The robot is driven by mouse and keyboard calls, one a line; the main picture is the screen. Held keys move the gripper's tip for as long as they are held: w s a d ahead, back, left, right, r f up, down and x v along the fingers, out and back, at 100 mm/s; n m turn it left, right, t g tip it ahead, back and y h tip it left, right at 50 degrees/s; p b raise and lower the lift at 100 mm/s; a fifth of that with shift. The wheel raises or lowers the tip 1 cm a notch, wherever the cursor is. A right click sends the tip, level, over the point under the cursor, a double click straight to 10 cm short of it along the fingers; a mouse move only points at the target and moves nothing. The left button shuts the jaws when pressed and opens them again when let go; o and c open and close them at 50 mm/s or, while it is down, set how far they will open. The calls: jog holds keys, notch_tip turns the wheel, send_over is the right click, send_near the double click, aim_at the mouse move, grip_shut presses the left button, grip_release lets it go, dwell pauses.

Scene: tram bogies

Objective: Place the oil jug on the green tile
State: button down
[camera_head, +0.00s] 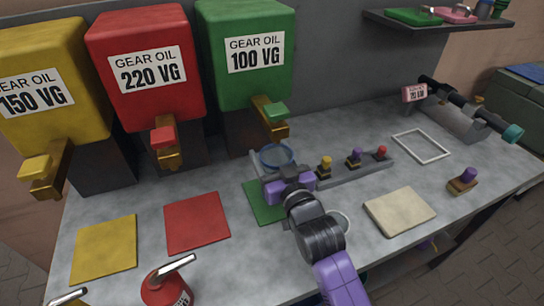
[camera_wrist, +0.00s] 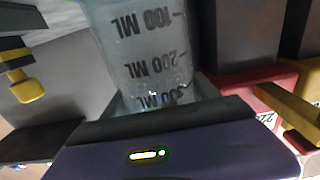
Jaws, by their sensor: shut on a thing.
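The oil jug is a clear vessel with dark ML markings; its bluish round rim (camera_head: 277,155) shows at the back of the bench in the head view. In the wrist view the jug (camera_wrist: 150,45) fills the upper middle, with its markings upside down. My gripper (camera_head: 285,182) is shut on the jug; the wrist view shows the jug right at the jaws. The green tile (camera_head: 262,204) lies on the bench just left of and below my gripper, partly hidden by it. I cannot tell whether the jug's base touches anything.
Yellow (camera_head: 45,75), red (camera_head: 145,60) and green (camera_head: 245,50) gear oil tanks with taps stand behind. A yellow tile (camera_head: 105,248) and red tile (camera_head: 196,222) lie left. A knob rack (camera_head: 355,169) and beige cloth (camera_head: 400,211) are right. A red can (camera_head: 165,288) stands in front.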

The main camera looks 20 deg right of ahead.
jog(key=shift+s+f, duration=0.1)
jog(key=shift+f, duration=0.35)
jog(key=shift+f, duration=0.15)
jog(key=shift+c, duration=1.1)
grip_release()
jog(key=shift+s, duration=0.15)
jog(key=s+b, duration=0.1)
jog(key=s, duration=1)
jog(key=shift+s, duration=0.4)
